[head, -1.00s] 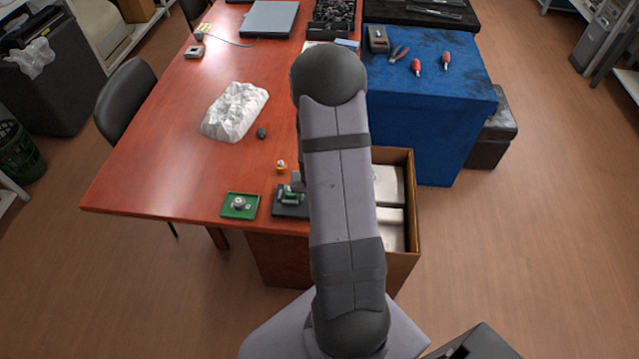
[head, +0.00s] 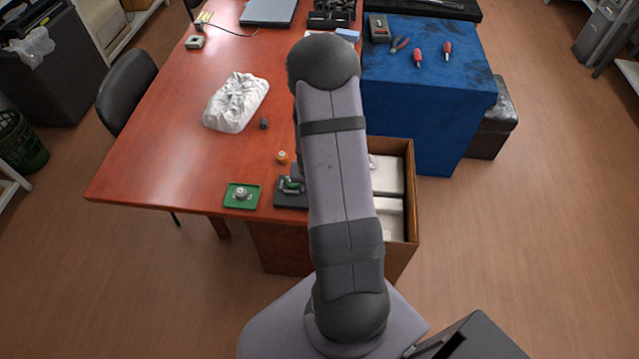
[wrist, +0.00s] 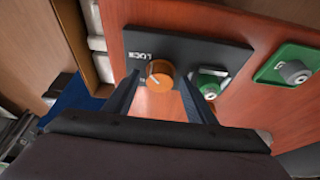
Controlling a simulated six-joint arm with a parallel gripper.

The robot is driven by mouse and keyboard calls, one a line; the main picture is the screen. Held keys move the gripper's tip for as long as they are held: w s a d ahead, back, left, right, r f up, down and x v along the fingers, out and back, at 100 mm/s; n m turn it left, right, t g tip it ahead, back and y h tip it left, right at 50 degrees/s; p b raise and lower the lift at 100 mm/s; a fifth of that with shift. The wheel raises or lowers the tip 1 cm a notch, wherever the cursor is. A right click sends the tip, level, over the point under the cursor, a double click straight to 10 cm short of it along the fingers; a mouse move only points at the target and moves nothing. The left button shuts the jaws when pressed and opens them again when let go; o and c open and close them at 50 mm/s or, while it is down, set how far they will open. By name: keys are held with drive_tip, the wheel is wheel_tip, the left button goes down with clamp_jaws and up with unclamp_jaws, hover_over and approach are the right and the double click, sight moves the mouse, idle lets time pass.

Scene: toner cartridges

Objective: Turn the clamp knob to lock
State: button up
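The orange clamp knob (wrist: 160,75) shows in the wrist view at the edge of a dark plate (wrist: 185,45) marked "LOCK". A pale line marks its face. My gripper (wrist: 157,80) is open, with one finger on each side of the knob. A narrow gap seems to show beside it; contact cannot be made out. A green part (wrist: 208,85) sits on the plate just right of the knob, partly behind the right finger. In the head view the plate (head: 284,199) and green part (head: 291,184) show left of my arm, which hides my gripper.
A green tray (head: 233,205) holding a grey round part stands left of the plate. A small orange item (head: 282,158) stands beyond the plate. A crumpled white bag (head: 236,102) lies farther back. The table's left side is clear.

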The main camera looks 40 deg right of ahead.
drive_tip(key=shift+r, duration=0.1)
drive_tip(key=p+v, duration=0.3)
drive_tip(key=v, duration=0.4)
idle(0.6)
drive_tip(key=s+a+n+g+y, duration=0.1)
drive_tip(key=s+a+g+y, duration=0.45)
drive_tip(key=s+a, duration=0.8)
wheel_tip(320, 180, up, 7)
drive_tip(key=s+a+n, duration=0.2)
drive_tip(key=n, duration=0.2)
drive_tip(key=w+a+r+n+t+h, duration=0.2)
drive_tip(key=w+a+r+n, duration=0.2)
drive_tip(key=w+a+r, duration=0.15)
wheel_tip(320, 180, down, 50)
drive_tip(key=b, duration=5)
drive_tip(key=shift+s+d, duration=0.25)
drive_tip(key=shift+s, duration=0.1)
